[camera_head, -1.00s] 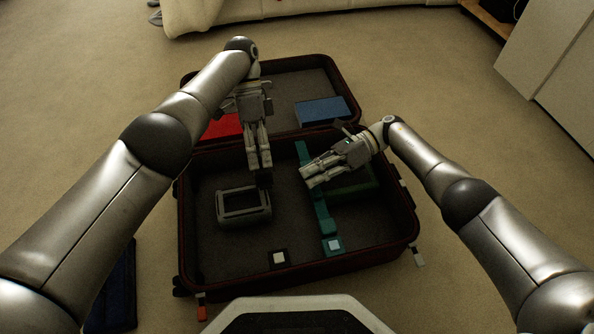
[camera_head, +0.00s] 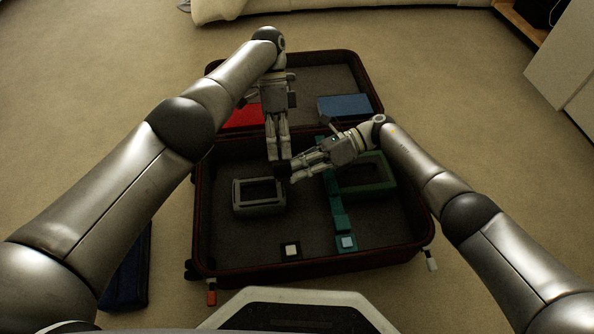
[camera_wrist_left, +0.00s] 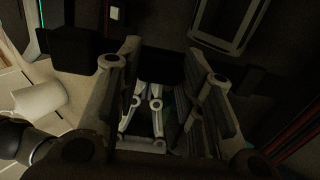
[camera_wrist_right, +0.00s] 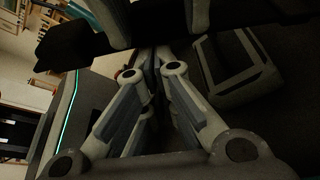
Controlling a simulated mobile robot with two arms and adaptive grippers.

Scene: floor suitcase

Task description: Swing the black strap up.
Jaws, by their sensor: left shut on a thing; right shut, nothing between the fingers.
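My left gripper (camera_head: 278,158) points down over the middle of the open suitcase (camera_head: 201,220). It is shut on a dark piece of the black strap (camera_head: 282,171), which also shows between its fingers in the left wrist view (camera_wrist_left: 160,65). The rest of that strap blends into the dark lining. A black end with a white square (camera_head: 291,250) lies near the suitcase's front wall. My right gripper (camera_head: 297,174) is shut and empty, its fingertips close beside the held piece. I cannot tell whether they touch it.
A grey frame-shaped object (camera_head: 238,197) lies left in the suitcase, and a green one (camera_head: 380,180) right. A teal strap (camera_head: 340,222) runs front to back. The lid holds a red item (camera_head: 242,117) and a blue box (camera_head: 343,105). A dark blue item (camera_head: 128,275) lies on the floor.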

